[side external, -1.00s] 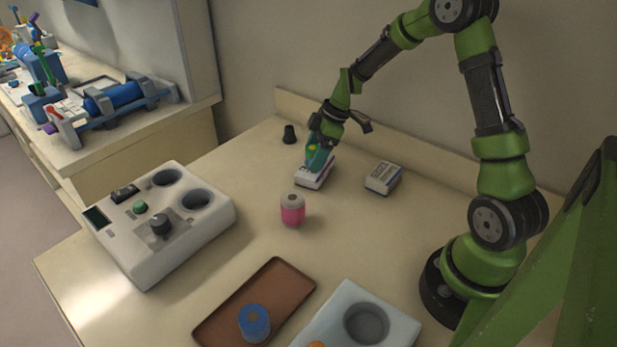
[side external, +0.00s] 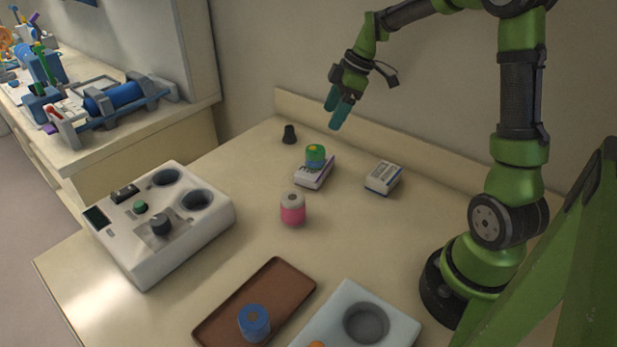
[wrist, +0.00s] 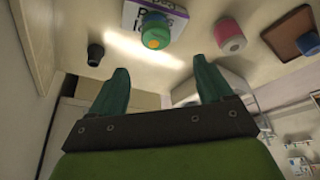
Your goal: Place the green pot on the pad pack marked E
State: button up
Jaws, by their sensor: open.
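The green pot (side external: 315,156) stands upright on a white pad pack (side external: 314,178) toward the back of the table. In the wrist view the green pot (wrist: 156,31) sits on the pack (wrist: 130,14), whose print is only partly in view; I cannot read its letter. A second white pad pack (side external: 384,178) lies to the right with nothing on it; its mark is too small to read. My gripper (side external: 338,108) is open and empty, raised above and behind the green pot, apart from it. Its two teal fingers (wrist: 162,85) show spread in the wrist view.
A pink pot (side external: 292,208) stands in front of the packs. A small black cone (side external: 289,134) is at the back left. A white device with wells (side external: 190,236) is at left. A brown tray (side external: 283,279) holds a blue pot (side external: 254,323). A pale block (side external: 396,322) has a round well.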

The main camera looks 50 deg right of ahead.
jog(key=s+a+r+m+t, duration=0.2)
jog(key=s+a+r+m, duration=0.2)
jog(key=s+a+m, duration=0.2)
jog(key=s+a+r+m+t+h, duration=0.1)
jog(key=s+a+r+m+t, duration=0.1)
jog(key=s+a+m, duration=0.4)
jog(key=s+a+r, duration=0.1)
jog(key=s+a, duration=0.3)
jog(key=s, duration=0.1)
jog(key=shift+a+r+m, duration=0.3)
jog(key=shift+r, duration=0.05)
